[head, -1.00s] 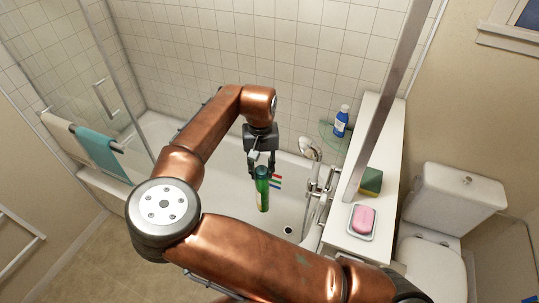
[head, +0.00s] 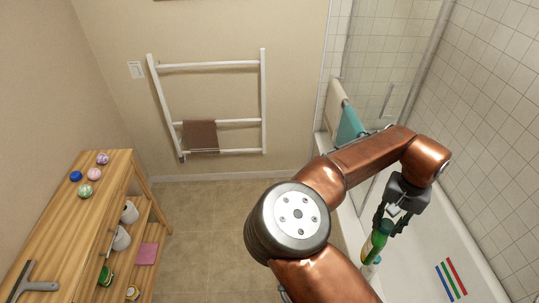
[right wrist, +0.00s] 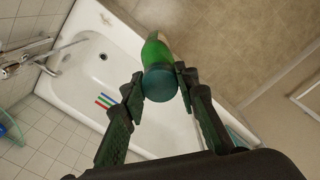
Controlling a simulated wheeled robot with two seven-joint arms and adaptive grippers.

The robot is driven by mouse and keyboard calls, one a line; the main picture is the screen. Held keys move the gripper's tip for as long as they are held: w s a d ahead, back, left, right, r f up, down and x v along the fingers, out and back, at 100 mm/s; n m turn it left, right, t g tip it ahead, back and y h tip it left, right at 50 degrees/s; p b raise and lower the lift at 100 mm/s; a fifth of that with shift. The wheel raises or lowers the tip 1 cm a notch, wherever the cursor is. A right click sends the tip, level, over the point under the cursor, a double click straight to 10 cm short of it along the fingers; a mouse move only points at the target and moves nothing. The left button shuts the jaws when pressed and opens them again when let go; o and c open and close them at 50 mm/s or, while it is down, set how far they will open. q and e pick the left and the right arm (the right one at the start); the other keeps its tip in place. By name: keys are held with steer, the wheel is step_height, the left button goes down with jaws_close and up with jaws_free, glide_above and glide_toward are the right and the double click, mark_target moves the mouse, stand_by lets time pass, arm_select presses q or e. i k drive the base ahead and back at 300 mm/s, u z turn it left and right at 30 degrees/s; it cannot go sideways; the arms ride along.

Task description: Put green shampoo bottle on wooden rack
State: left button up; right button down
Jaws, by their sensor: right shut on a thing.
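The green shampoo bottle (head: 374,243) hangs from my right gripper (head: 388,220), at the near edge of the bathtub in the head view. The right wrist view shows the bottle (right wrist: 157,52) end-on, its round teal end towards the camera, between the two dark fingers of my right gripper (right wrist: 160,88), which is shut on it. The wooden rack (head: 72,222) stands at the left of the head view, well apart from the bottle. My left gripper is not in view.
Several small coloured balls (head: 94,174) and a squeegee (head: 36,286) lie on the rack's top; its middle is bare. Lower shelves hold white containers (head: 122,238) and a pink cloth (head: 147,254). A white towel rail (head: 263,100) is on the wall. Tiled floor (head: 205,225) between is clear.

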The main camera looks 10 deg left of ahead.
mark_target(75, 225)
steer(key=u, duration=1.9)
steer(key=i, duration=1)
steer(key=u, duration=1.4)
